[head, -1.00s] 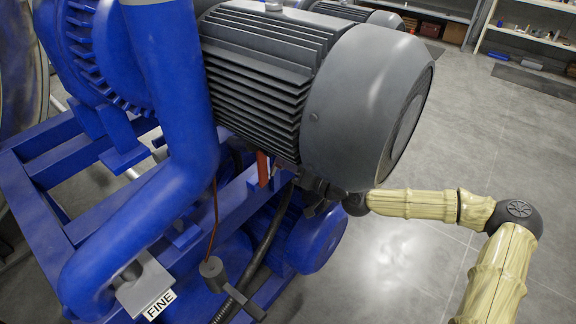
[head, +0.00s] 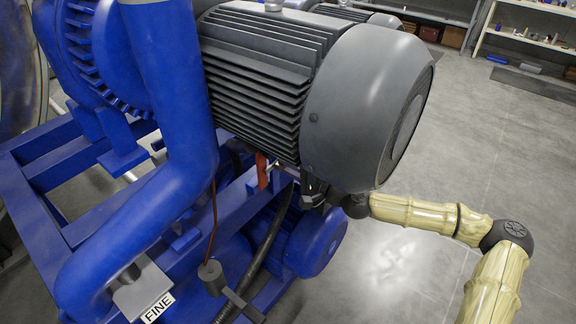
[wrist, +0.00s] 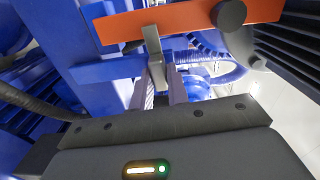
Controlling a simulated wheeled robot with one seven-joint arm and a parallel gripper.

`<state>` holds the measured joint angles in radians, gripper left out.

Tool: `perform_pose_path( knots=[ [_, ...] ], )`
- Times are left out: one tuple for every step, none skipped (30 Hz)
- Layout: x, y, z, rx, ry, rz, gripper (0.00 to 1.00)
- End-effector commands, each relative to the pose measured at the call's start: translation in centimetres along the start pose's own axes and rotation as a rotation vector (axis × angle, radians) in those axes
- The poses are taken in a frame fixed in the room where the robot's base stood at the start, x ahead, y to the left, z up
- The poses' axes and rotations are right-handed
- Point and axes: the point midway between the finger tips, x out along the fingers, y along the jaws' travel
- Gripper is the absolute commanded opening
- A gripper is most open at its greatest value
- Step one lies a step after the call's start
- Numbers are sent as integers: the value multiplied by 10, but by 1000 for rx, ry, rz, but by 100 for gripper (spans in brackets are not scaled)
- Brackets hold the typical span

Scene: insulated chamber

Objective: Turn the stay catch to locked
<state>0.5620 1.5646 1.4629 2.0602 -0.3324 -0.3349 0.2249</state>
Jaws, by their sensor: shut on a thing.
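An orange-red plate (wrist: 180,22) runs across the top of the wrist view, with a dark round knob on it. A flat grey lever (wrist: 154,50) hangs down over the plate's lower edge; it appears to be the stay catch. My gripper (wrist: 162,88) is shut on the lever's lower end. In the head view, the orange-red plate (head: 262,171) shows small below the grey motor, with a thin pale bar beside it. My gripper (head: 300,180) is there under the motor, partly hidden by it. I see no lock marking.
The large grey motor (head: 370,105) overhangs my gripper. A blue pipe (head: 172,200) and blue frame (head: 30,185) stand left. A grey block with a "FINE" label (head: 158,307) and a dark lever (head: 238,300) sit at the lower front. Floor at right is clear.

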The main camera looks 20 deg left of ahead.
Motion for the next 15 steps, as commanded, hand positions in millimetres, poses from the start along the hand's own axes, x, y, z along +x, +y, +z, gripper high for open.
perform_pose_path(
  knots=[
    [0,0,-2,24,5,-1,0],
    [0,0,-2,35,5,-1,0],
    [0,0,-2,49,5,-1,0],
    [0,0,-2,59,5,-1,0],
    [0,0,-2,67,5,-1,0],
    [0,0,-2,77,5,0,0],
    [0,0,-2,82,5,0,0],
    [0,0,-2,86,5,0,0],
    [0,0,-2,90,5,0,0],
    [0,0,-2,92,5,0,0],
    [0,0,-2,94,6,0,0],
    [0,1,-2,95,6,0,0],
    [0,1,-2,96,6,0,0],
    [0,1,-2,96,6,0,0],
    [0,1,-2,96,6,0,0]
  ],
)
